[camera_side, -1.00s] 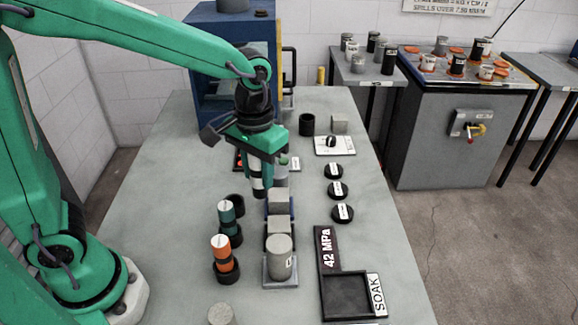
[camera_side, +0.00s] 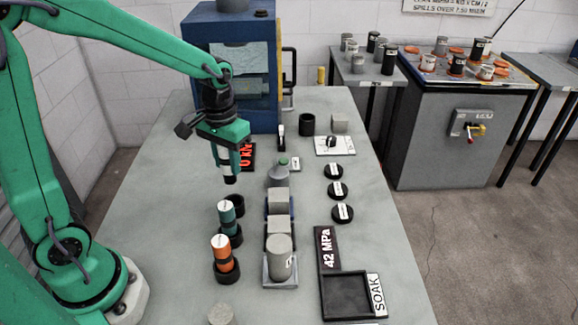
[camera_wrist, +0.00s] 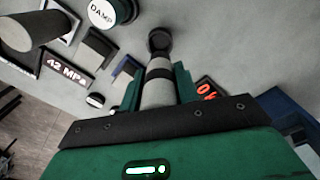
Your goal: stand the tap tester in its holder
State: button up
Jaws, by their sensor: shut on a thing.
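My gripper (camera_side: 226,141) is shut on the tap tester (camera_side: 229,166), a pale and dark banded rod with a black lower end. The tester hangs nearly upright, slightly tilted, black end down. In the wrist view, the tester (camera_wrist: 158,70) sits between the green fingers of my gripper (camera_wrist: 158,92). An empty-looking black round holder (camera_side: 235,203) stands on the bench below and slightly nearer the side camera than the tester's tip. The tip appears above it and apart from it. The inside of the holder is hard to see.
Teal (camera_side: 227,212) and orange (camera_side: 221,247) labelled cylinders stand in black cups close in front of the holder. A blue machine (camera_side: 233,50) is behind. Bench left of the cups is clear.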

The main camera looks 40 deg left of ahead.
jog(key=shift+f, duration=4.7)
jog(key=shift+f, duration=0.15)
jog(key=o, duration=1)
jog(key=shift+c, duration=0.2)
notch_tip(320, 180, up, 12)
jog(key=shift+r, duration=0.15)
